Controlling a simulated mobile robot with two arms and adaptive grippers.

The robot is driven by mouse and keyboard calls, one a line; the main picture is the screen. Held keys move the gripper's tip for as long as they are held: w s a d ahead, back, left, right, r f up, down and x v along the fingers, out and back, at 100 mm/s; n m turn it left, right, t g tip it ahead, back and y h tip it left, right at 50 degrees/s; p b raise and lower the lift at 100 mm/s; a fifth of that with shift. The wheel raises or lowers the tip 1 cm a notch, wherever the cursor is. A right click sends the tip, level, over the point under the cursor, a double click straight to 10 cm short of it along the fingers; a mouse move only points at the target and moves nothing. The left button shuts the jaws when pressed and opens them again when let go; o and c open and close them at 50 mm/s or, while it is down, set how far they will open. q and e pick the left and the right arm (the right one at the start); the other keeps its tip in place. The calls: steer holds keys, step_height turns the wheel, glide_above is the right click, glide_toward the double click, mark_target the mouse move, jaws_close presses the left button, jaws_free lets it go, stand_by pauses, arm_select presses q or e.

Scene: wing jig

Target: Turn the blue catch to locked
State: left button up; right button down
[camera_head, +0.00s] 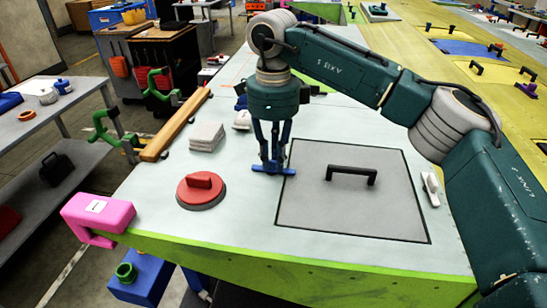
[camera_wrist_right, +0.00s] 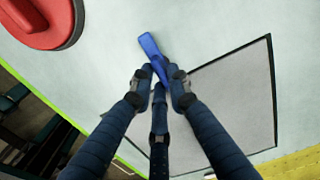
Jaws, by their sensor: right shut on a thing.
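The blue catch (camera_head: 288,171) is a small bar at the left edge of the grey hatch panel (camera_head: 320,210). In the head view it lies crosswise to that edge, and its right end reaches the panel's border. My right gripper (camera_head: 272,163) points down at it with its fingers closed around its middle. In the right wrist view the catch (camera_wrist_right: 150,43) sticks out past the fingertips (camera_wrist_right: 160,77), and the fingers hide its other part. The panel lies flat in the pale table top, with a black handle (camera_head: 351,174). My left gripper is not in view.
A red round lid with a grip (camera_head: 201,190) sits left of the catch. A stack of pale tiles (camera_head: 207,136), a wooden bar (camera_head: 176,125) and a pink block (camera_head: 98,213) are farther left. A white-handled tool (camera_head: 431,188) lies right of the panel.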

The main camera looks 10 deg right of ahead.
mark_target(273, 161)
steer(key=shift+w+r, duration=0.1)
steer(key=c, duration=1.7)
jaws_free()
steer(key=shift+o, duration=0.2)
step_height(273, 161, up, 12)
